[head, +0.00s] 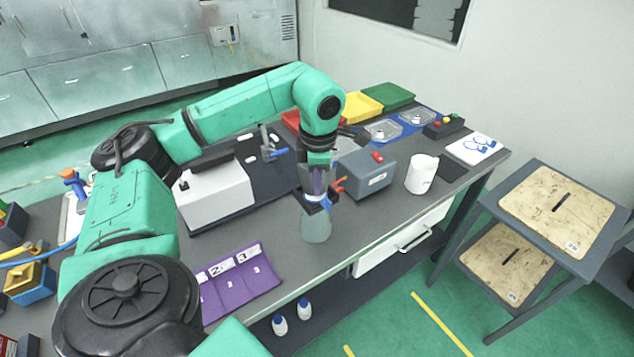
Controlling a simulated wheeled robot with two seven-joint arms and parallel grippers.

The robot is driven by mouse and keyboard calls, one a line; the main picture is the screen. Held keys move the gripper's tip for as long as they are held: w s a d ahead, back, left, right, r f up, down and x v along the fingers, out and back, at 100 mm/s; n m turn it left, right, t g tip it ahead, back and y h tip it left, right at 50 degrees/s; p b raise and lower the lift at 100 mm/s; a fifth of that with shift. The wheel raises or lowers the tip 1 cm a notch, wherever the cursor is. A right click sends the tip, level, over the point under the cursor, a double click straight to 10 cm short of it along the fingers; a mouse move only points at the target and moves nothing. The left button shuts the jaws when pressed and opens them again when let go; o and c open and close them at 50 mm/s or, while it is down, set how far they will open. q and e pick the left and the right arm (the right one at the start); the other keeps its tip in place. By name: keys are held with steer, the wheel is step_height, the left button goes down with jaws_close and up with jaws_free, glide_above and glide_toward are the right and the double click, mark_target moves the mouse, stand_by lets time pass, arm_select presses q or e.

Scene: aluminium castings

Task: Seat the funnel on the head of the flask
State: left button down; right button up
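The flask (316,227) is a pale grey-green cone standing upright on the grey bench near its front edge. My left gripper (317,198) points down right over the flask's head, with dark fingertips on both sides of a small blue-and-white piece. That piece looks like the funnel (316,200), at the top of the flask. The fingers hide much of it, and I cannot tell whether it rests on the flask or is held just above. I cannot tell whether the fingers press on it. My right gripper is out of view.
A grey box with a red button (368,174) and a white cup (422,174) stand to the right. A white-grey block (215,198) and a purple numbered mat (240,280) lie to the left. Yellow (362,107) and green trays (388,96) stand at the back.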

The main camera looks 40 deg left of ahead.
arm_select(q)
steer(key=shift+f, duration=0.1)
stand_by(0.6)
steer(key=shift+f+b, duration=0.35)
steer(key=shift+f+b, duration=0.4)
steer(key=shift+f, duration=0.1)
steer(key=c, duration=1)
jaws_free()
steer(key=r+p, duration=0.1)
steer(key=r, duration=0.3)
steer(key=d+r+p, duration=0.1)
steer(key=r, duration=0.4)
steer(key=s+r+p, duration=0.1)
steer(key=r, duration=0.4)
steer(key=shift+s+d+r+p, duration=0.1)
steer(key=shift+d+r+p, duration=0.05)
steer(key=shift+r+p, duration=0.15)
